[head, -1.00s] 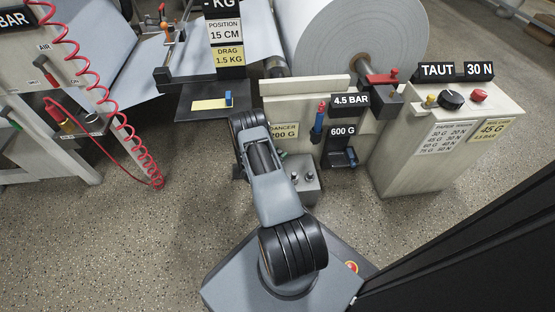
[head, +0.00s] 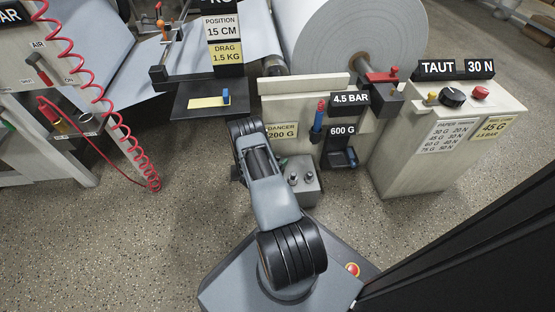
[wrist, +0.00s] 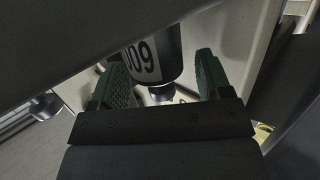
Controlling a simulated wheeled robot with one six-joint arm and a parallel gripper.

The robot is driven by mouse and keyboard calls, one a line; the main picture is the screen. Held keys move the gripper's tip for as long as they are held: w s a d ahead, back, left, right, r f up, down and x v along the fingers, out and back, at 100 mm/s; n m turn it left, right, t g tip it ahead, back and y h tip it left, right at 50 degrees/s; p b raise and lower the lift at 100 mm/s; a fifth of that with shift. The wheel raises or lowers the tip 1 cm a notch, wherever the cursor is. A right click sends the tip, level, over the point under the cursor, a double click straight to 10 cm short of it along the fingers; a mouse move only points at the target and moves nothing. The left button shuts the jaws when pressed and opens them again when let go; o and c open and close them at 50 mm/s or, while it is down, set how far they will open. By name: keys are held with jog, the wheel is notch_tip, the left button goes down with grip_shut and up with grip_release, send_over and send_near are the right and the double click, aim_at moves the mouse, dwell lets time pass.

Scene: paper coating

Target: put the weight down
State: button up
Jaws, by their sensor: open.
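The fingers are apart, and a gap shows between the weight and the right finger. The weight's top is cut off by a dark shape, so I cannot tell what supports it.
A panel (head: 290,105) carries DANCER 200 G, 4.5 BAR and 600 G signs. A grey box (head: 305,194) with two silver knobs stands beside my arm. A control cabinet (head: 410,165) is at right, a paper roll (head: 350,35) behind. A red coiled hose (head: 115,120) hangs at left.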

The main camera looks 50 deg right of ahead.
jog(key=shift+a+r, duration=0.2)
jog(key=shift+r, duration=0.05)
jog(key=p+v, duration=0.5)
jog(key=v, duration=0.6)
jog(key=shift+a, duration=0.3)
